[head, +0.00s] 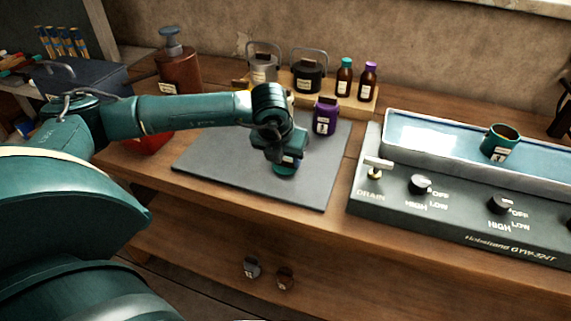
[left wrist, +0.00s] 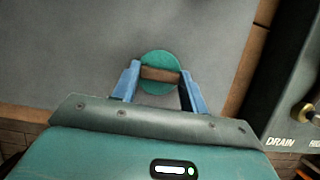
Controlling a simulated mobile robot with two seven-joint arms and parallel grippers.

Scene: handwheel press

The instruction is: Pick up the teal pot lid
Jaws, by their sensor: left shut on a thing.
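The teal pot lid (head: 285,170) is on or just above the grey mat (head: 220,160); I cannot tell which. In the left wrist view the lid (left wrist: 158,57) is a round teal disc with a brown bar handle. My left gripper (left wrist: 160,76) has its blue fingers shut on the two ends of that handle. In the head view my left gripper (head: 287,157) points down and hides part of the lid. A teal pot (head: 500,143) with a label stands in the water bath at the right. My right gripper is not in view.
A purple labelled pot (head: 325,119) stands at the mat's back edge. Behind it a wooden rack (head: 358,107) holds brown bottles. The water bath (head: 450,212) with knobs is right of the mat. A brown pump bottle (head: 178,68) stands back left. The mat's front left is clear.

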